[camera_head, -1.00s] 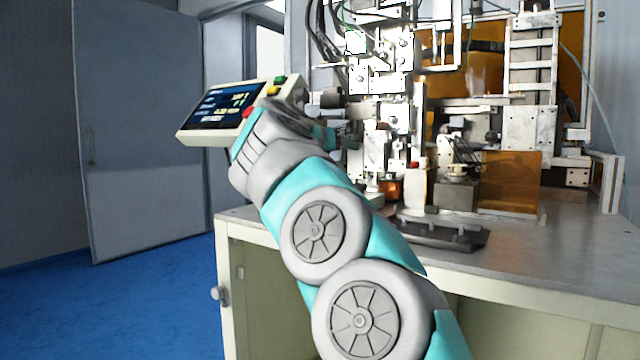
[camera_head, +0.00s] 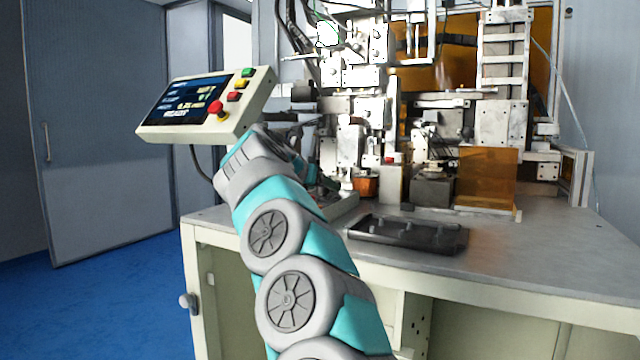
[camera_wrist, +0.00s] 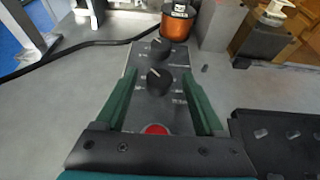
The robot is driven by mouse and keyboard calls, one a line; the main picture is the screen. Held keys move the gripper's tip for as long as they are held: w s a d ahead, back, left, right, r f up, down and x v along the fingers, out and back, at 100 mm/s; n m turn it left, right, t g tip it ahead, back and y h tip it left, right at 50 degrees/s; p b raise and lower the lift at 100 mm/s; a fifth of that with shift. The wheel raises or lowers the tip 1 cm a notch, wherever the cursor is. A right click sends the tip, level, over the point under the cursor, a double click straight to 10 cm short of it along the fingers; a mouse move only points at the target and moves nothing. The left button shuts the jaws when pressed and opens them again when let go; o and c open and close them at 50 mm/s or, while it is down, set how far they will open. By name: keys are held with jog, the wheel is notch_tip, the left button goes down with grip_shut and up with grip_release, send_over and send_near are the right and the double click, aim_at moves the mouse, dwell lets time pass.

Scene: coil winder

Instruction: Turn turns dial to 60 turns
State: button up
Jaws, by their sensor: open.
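A grey control panel (camera_wrist: 145,107) lies below my gripper in the wrist view. It carries two black dials with white pointer marks, a nearer dial (camera_wrist: 158,81) and a farther dial (camera_wrist: 160,47), and a red button (camera_wrist: 156,129) at the near end. The scale print is too small to read, so I cannot tell which one is the turns dial. My gripper (camera_wrist: 159,77) is open, its green fingers on either side of the nearer dial in the picture. Contact with the dial is not visible. In the head view my arm hides most of the panel (camera_head: 343,207).
A tilted screen box (camera_head: 246,118) with coloured buttons stands at the left. The coil winder (camera_head: 350,75) rises behind the panel, with a copper coil (camera_wrist: 176,22) near the panel's far end. A black tray (camera_head: 410,234) lies to the right on the grey table (camera_head: 520,250).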

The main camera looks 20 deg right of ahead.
jog(key=shift+c, duration=0.4)
grip_shut()
